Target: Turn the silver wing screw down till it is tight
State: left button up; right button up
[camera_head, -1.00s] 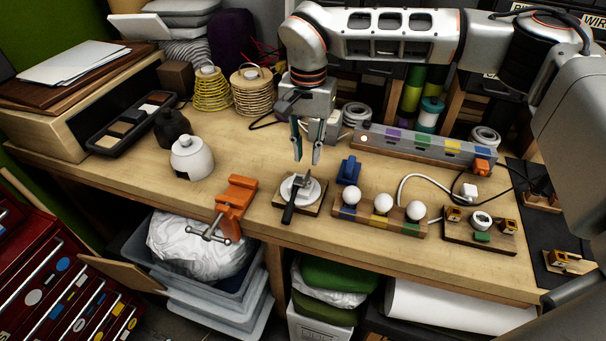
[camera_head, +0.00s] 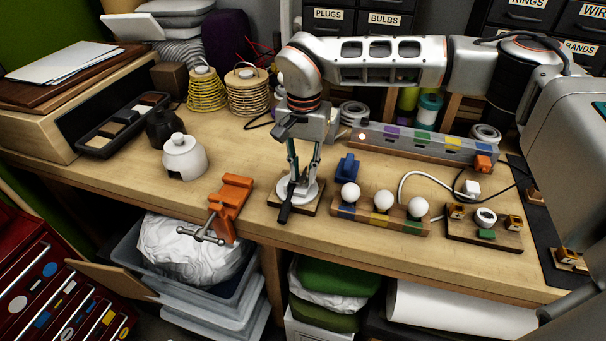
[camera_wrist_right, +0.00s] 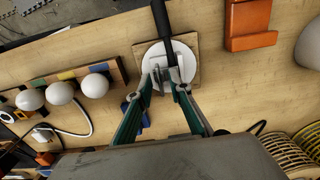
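The silver wing screw (camera_wrist_right: 168,74) stands on a white round disc (camera_wrist_right: 152,60), which lies on a small square wooden board (camera_head: 313,208) near the table's front edge. A black handle (camera_head: 285,212) sticks out from the disc toward the front. My right gripper (camera_head: 296,188) points down over the disc, its fingers angled in to a narrow gap. In the right wrist view the fingertips sit on both sides of the screw's wing and appear to pinch it; they hide part of it. My left gripper is not in view.
An orange clamp (camera_head: 229,205) stands on the table edge to the left, with a white lidded pot (camera_head: 184,158) beyond. To the right are a blue block (camera_head: 347,168) and a wooden strip with white bulbs (camera_head: 383,201). Wire coils (camera_head: 248,93) stand behind.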

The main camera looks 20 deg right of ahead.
grip_shut()
jog(key=m, duration=0.4)
jog(key=shift+m, duration=0.4)
jog(key=m, duration=0.3)
jog(key=shift+f, duration=0.1)
jog(key=m, duration=0.3)
jog(key=shift+b, duration=0.3)
jog(key=m, duration=0.6)
jog(key=shift+b, duration=0.3)
jog(key=m, duration=0.4)
jog(key=shift+s+f+m, duration=0.1)
jog(key=shift+m, duration=1)
